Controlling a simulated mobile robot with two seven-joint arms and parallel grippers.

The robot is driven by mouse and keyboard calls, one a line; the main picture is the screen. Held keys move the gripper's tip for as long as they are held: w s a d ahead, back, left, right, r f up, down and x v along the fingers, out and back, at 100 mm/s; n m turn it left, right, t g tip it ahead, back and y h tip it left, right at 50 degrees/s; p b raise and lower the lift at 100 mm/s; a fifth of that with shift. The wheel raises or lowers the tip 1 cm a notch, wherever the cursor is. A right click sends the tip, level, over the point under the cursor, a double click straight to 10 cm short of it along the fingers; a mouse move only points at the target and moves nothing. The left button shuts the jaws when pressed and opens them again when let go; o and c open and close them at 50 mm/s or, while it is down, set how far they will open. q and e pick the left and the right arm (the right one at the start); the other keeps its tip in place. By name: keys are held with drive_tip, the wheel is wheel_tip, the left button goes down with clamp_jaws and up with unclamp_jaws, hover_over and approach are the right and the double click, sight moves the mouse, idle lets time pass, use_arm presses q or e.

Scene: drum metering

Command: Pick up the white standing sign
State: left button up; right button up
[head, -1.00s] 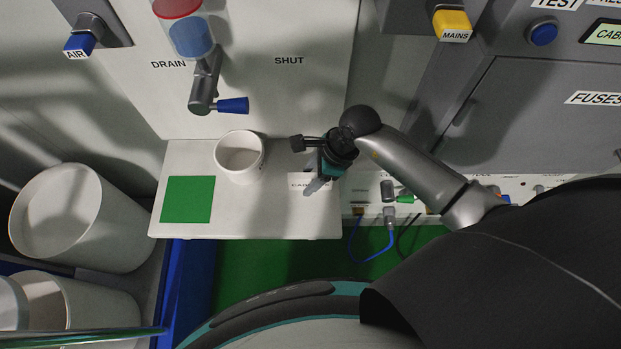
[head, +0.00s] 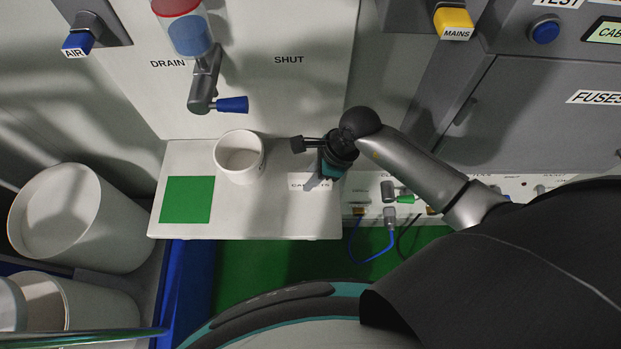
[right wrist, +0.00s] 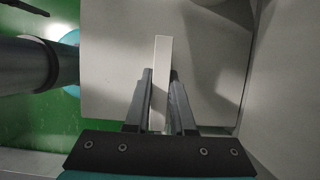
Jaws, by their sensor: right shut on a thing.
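The white standing sign (head: 296,183) is on the pale shelf, near its right end, in the head view. It bears dark lettering, partly covered by my right gripper (head: 315,181). In the right wrist view the sign (right wrist: 162,58) is a narrow white strip running between the two fingers. The right gripper (right wrist: 160,84) is shut on it, one finger on each side. I cannot tell whether the sign's foot touches the shelf. My left gripper is not in view.
The pale shelf (head: 255,215) also holds a white cup (head: 240,158) and a green square (head: 187,199). A drain valve with a blue handle (head: 232,105) hangs above. White drums (head: 80,220) stand left.

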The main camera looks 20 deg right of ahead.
clamp_jaws()
